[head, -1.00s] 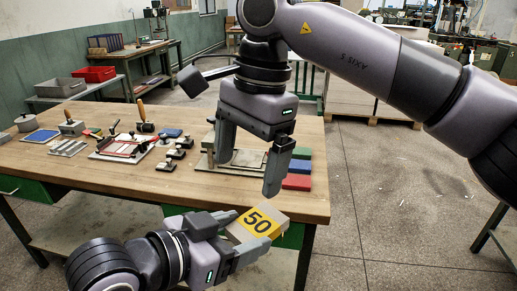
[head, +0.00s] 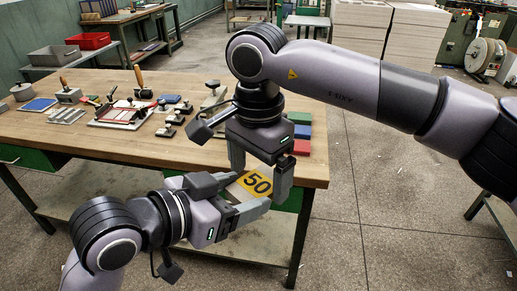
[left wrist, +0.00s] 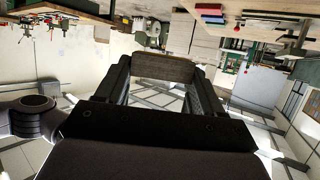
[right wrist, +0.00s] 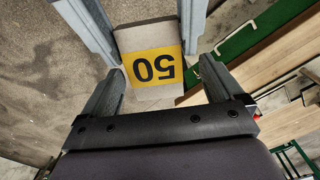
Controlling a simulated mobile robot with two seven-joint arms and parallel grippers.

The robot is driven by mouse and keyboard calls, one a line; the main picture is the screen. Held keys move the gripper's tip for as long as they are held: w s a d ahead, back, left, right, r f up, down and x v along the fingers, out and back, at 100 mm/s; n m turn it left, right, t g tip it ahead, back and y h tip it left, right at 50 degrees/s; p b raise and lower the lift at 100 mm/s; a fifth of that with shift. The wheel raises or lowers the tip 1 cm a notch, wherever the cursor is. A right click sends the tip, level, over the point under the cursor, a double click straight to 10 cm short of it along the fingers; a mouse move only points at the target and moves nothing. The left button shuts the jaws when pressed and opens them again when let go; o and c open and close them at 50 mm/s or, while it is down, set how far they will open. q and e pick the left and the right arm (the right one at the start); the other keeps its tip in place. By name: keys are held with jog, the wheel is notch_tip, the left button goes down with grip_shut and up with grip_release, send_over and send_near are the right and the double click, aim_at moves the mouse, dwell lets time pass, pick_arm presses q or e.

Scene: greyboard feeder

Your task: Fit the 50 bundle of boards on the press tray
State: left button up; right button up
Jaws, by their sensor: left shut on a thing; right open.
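The 50 bundle, a grey block of boards with a yellow label (head: 257,184), is held in front of the table's near edge. My left gripper (head: 245,194) is shut on it. The bundle's edge shows between the left fingers in the left wrist view (left wrist: 163,68). My right gripper (head: 260,174) is open just above the bundle, pointing down. In the right wrist view the label (right wrist: 154,68) faces the camera, and the right fingers flank the bundle's near end, apparently without gripping it. The press tray is not clearly visible; my right arm covers that part of the table.
A red-and-white fixture (head: 122,113) and several small tools stand on the wooden table (head: 110,145) to the left. Floor right of the table is open.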

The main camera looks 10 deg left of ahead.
jog(key=shift+f, duration=0.45)
jog(key=shift+c, duration=0.3)
jog(key=c, duration=1.1)
pick_arm(q)
jog(key=o, duration=1.1)
jog(key=shift+o, duration=0.2)
